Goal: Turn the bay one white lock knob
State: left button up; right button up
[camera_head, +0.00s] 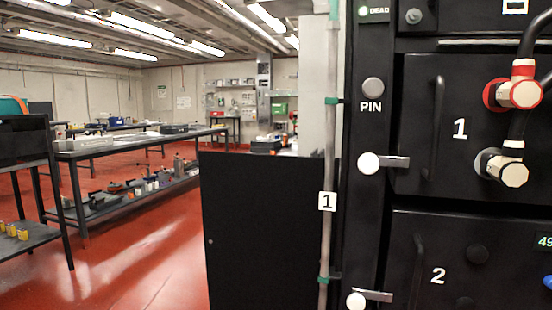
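The bay one white lock knob (369,163) is a round white disc on the black rack post, left of the panel marked 1 (460,180). A short grey metal bar (396,161) reaches right from it, lying level, its end over the edge of bay one's panel. A second white knob (356,300) with a similar bar sits lower, beside the panel marked 2 (460,225). Neither of my grippers shows in the head view.
Red-and-white (520,93) and white (508,170) cable connectors stick out at bay one's right. A grey PIN button (373,87) sits above the knob. A vertical pole with tag 1 (327,201) and a black panel (265,230) stand left. Red floor (160,250) lies open beyond.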

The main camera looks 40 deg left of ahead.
aim_at(368, 163)
jog(key=u, duration=0.75)
